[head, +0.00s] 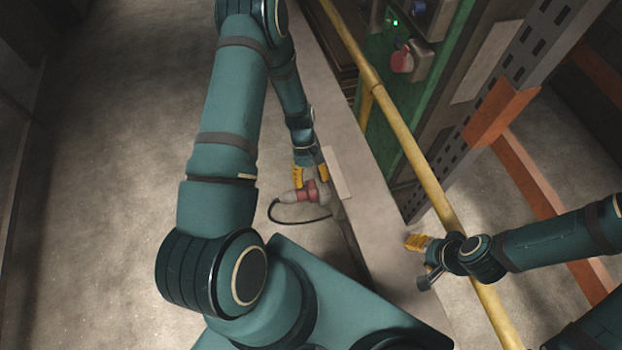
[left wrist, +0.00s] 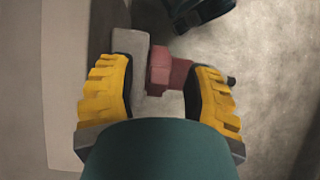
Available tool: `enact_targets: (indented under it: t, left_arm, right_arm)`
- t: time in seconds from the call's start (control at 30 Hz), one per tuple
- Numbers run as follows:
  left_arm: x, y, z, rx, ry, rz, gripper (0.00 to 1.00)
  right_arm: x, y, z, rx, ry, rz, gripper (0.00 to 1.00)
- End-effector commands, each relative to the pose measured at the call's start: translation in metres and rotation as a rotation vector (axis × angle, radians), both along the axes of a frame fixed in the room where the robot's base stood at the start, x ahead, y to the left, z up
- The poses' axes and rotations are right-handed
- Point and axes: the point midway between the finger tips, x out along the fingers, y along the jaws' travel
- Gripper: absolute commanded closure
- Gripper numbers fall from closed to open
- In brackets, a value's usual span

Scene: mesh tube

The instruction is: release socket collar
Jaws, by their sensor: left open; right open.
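A red and grey connector (head: 311,192) with a black cable (head: 283,217) is at the edge of the grey ledge in the head view. My left gripper (head: 311,175) is open, its yellow fingers close to the connector. In the left wrist view, the connector's red part (left wrist: 170,70) and a grey part (left wrist: 133,67) lie between the open fingers of my left gripper (left wrist: 160,90); contact cannot be told. My right gripper (head: 416,242) is open over the ledge, apart from the connector. A red-capped socket (head: 402,61) is on the green cabinet.
A slotted grey post (head: 520,65) with an orange beam (head: 545,185) stands at the right. The concrete floor (head: 110,150) on the left is clear.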

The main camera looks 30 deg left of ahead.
Motion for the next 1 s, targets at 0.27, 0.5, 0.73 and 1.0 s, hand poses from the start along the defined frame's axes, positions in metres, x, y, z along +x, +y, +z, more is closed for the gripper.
enact_targets:
  t: [0.27, 0.5, 0.73, 1.0]
  left_arm:
    - [0.017, 0.018, 0.039, 0.003, -0.006, 0.001, 0.5]
    - [0.032, 0.036, 0.078, 0.002, -0.004, 0.0, 0.5]
    - [0.039, 0.045, 0.097, 0.001, -0.001, 0.0, 0.5]
    - [0.04, 0.046, 0.1, 0.001, -0.001, 0.0, 0.5]
  right_arm:
    - [0.0, 0.0, 0.0, 0.0, 0.0, 0.0, 0.53]
    - [0.0, 0.0, 0.0, 0.0, 0.0, 0.0, 0.53]
    - [0.0, 0.0, 0.0, 0.0, 0.0, 0.0, 0.53]
    - [0.0, 0.0, 0.0, 0.0, 0.0, 0.0, 0.53]
